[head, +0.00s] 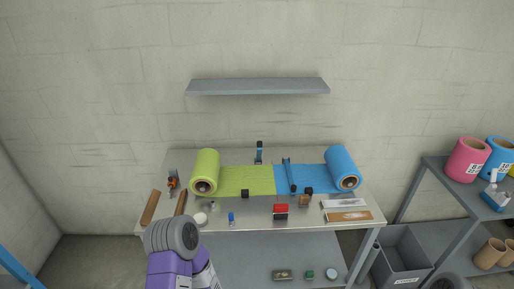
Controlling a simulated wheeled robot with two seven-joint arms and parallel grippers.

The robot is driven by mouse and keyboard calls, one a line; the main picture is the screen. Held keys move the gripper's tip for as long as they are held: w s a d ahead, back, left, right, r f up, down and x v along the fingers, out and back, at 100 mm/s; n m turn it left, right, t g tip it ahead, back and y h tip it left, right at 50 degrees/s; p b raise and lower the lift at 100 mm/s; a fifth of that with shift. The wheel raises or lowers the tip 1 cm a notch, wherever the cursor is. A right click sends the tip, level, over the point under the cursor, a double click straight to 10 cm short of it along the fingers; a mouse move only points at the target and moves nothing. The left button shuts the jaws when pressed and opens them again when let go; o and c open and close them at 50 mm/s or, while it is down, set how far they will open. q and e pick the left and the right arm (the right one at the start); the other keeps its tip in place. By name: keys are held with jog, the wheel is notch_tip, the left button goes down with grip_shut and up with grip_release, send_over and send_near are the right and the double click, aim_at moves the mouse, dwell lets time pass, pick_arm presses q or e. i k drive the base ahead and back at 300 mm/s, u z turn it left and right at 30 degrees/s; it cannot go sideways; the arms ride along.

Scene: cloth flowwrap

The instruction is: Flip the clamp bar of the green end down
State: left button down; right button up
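A green film roll (205,165) lies on the left of the bench, with its flat green sheet (250,181) reaching right to the middle. A blue film roll (342,167) is on the right, and its sheet (310,179) meets the green one. A dark upright piece with blue (259,153) stands behind the green sheet's right end; it looks like a raised clamp bar. A second bar (289,174) lies across the blue sheet near the seam.
The bench (260,213) holds small items along its front: a red-and-black block (281,211), a blue bottle (231,218), white tape (200,218) and black blocks on the sheets. A wall shelf (257,87) hangs above. A grey bin (402,258) and a side rack stand right.

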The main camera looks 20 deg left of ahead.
aim_at(259, 143)
jog(key=k, duration=0.55)
jog(key=u, duration=0.35)
jog(key=i, duration=1.45)
jog(key=z, duration=0.3)
